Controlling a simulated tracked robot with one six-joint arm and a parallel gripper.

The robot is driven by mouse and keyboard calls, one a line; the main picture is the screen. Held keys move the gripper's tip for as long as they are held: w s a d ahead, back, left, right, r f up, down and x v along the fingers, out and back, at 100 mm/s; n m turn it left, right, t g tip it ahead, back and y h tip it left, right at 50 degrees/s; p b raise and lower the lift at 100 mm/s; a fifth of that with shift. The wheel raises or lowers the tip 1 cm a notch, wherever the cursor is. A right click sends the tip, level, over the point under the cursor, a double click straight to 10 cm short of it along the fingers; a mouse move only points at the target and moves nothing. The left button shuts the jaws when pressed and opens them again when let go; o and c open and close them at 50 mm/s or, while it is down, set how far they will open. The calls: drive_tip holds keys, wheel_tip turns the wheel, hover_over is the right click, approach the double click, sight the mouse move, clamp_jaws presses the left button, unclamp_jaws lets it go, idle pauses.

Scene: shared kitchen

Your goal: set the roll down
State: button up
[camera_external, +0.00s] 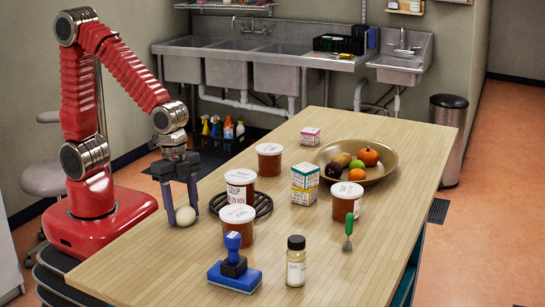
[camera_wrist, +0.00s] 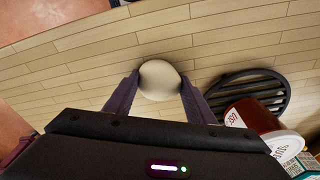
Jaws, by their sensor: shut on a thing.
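The pale, rounded roll (camera_external: 185,216) is between the two fingers of my gripper (camera_external: 181,211), at the left edge of the wooden table (camera_external: 330,262). My gripper points down and is shut on the roll, one finger on each side. In the wrist view the roll (camera_wrist: 160,82) sits between the dark fingertips, with table planks behind it. The roll is at or very close to the tabletop; I cannot tell whether it touches.
A black round trivet (camera_external: 262,205) with a soup tub (camera_external: 240,188) by it stands right of the roll. The table's left edge is close. Bare planks lie in front of the roll.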

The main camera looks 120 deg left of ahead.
drive_tip(key=o, duration=1)
drive_tip(key=shift+f, duration=0.1)
drive_tip(key=shift+o, duration=0.2)
wheel_tip(320, 180, up, 12)
drive_tip(key=s, duration=0.1)
drive_tip(key=shift+s+a, duration=0.15)
drive_tip(key=shift+a, duration=0.1)
drive_tip(key=s+r+n+t, duration=0.2)
drive_tip(key=s+n+t, duration=0.2)
drive_tip(key=s, duration=0.4)
drive_tip(key=shift+s+a+r+y, duration=0.3)
drive_tip(key=shift+s+a+r, duration=0.05)
drive_tip(key=shift+a, duration=0.1)
